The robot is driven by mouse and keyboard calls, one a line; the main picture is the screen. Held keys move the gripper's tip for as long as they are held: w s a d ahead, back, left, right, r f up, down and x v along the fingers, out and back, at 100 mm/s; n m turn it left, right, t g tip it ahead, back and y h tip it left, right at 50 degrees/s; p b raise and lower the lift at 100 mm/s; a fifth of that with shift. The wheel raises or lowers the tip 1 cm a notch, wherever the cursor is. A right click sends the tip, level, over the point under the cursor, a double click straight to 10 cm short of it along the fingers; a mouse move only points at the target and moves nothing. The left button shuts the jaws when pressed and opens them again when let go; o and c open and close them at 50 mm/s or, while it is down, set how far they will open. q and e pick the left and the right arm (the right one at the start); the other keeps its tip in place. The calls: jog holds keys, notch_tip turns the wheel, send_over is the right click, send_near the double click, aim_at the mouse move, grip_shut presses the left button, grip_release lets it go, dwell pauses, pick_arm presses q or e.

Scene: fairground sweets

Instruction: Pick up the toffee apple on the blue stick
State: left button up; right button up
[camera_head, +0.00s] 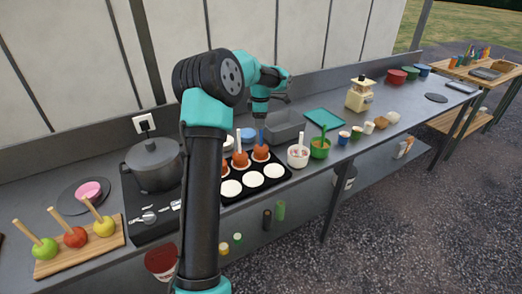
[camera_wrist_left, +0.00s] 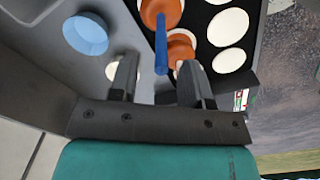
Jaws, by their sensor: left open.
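The toffee apple on the blue stick is an orange-brown ball (camera_head: 261,154) in the back right hole of a black tray (camera_head: 286,174). Its blue stick (camera_head: 261,135) points up. In the left wrist view the apple (camera_wrist_left: 158,12) is at the top, and its stick (camera_wrist_left: 161,45) reaches down between my left fingertips. My left gripper (camera_wrist_left: 159,62) is open and empty, above the apple; neither finger visibly touches the stick. In the head view the gripper (camera_head: 261,112) is just above the stick's top. My right gripper is not in view.
Another toffee apple (camera_head: 240,159) on a pale stick stands just left in the tray. White discs (camera_head: 253,179) fill the front row.

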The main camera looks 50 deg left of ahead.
pick_arm(q)
send_over(261, 146)
jog(key=f, duration=0.4)
jog(key=shift+w+a+f, duration=0.1)
jog(key=shift+w+a, duration=0.1)
jog(key=shift+a, duration=0.1)
grip_shut()
